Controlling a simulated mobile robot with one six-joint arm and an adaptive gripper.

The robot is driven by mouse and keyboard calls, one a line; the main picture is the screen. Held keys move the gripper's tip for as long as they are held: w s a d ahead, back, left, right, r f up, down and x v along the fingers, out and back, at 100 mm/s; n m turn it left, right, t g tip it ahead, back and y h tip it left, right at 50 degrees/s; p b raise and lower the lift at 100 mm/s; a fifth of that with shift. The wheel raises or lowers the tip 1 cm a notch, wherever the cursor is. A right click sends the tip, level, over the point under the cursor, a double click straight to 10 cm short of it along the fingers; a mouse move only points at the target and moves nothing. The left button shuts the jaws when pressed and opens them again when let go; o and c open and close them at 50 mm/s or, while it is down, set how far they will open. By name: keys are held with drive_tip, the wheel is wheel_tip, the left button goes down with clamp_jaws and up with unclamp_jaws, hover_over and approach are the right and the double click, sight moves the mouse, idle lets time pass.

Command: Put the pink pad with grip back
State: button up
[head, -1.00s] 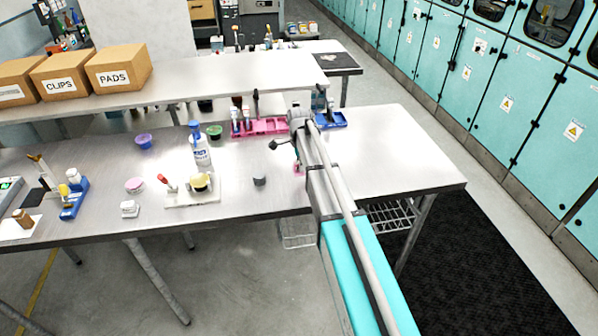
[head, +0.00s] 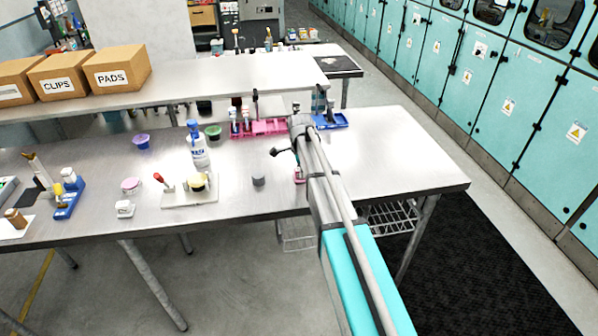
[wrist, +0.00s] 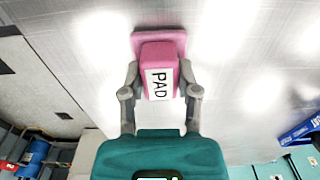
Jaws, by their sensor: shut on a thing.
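The pink pad with grip (wrist: 145,45) has a wide flat base and a block-shaped grip with a white "PAD" label (wrist: 159,84). My gripper (wrist: 161,82) is shut on its grip, one finger on each side, in the wrist view. In the head view a small pink part of the pad (head: 299,177) shows beside my arm, over the front part of the metal table. My arm hides most of the gripper there. I cannot tell whether the base touches the table. A pink tray (head: 268,128) with white bottles at its left end stands farther back.
A blue tray (head: 332,122) stands behind my arm on the right. Left of the arm are a small grey cup (head: 258,181), a white-and-blue bottle (head: 199,150) and a white board (head: 190,199) with a black-and-yellow item. The table's right part (head: 410,155) is clear.

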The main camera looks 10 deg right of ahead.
drive_tip(key=shift+f, duration=0.15)
drive_tip(key=o, duration=1)
wheel_tip(320, 180, up, 12)
drive_tip(key=p, duration=1.2)
drive_tip(key=shift+a, duration=0.1)
drive_tip(key=shift+s, duration=0.1)
